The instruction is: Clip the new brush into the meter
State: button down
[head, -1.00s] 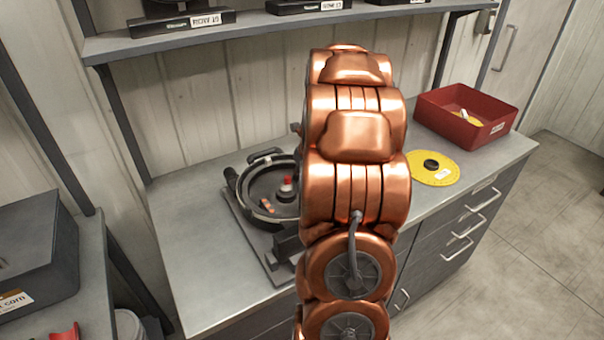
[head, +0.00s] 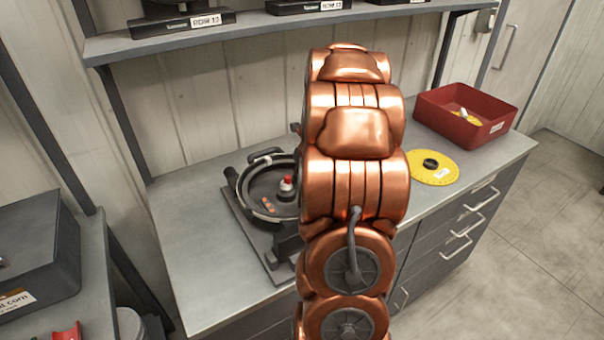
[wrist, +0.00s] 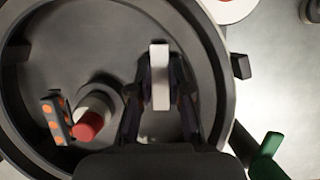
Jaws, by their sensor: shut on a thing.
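The meter is a round dark housing (head: 252,205) on a base plate on the bench, and its curved rim (wrist: 228,75) fills much of the wrist view. Inside it stand a red-topped grey post (wrist: 93,115) and a dark piece with orange dots (wrist: 56,122). My gripper (wrist: 160,88) is over the inside of the housing, shut on a pale upright block (wrist: 160,72) that looks like the brush. Its lower end and any contact with the meter are unclear. In the head view my copper arm hides the gripper and the right part of the meter.
A yellow disc with a dark knob (head: 432,168) lies right of my arm on the bench (head: 190,250). A red bin (head: 460,118) stands behind it. A shelf (head: 270,30) runs above. A green part (wrist: 268,150) shows outside the rim. The bench's left side is clear.

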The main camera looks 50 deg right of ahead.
jog(key=shift+s+a+f, duration=0.1)
jog(key=shift+f, duration=0.1)
jog(key=c, duration=1)
grip_release()
jog(key=shift+r, duration=0.25)
jog(key=shift+c, duration=0.5)
notch_tip(320, 180, up, 9)
jog(key=p, duration=0.7)
jog(key=shift+r, duration=0.15)
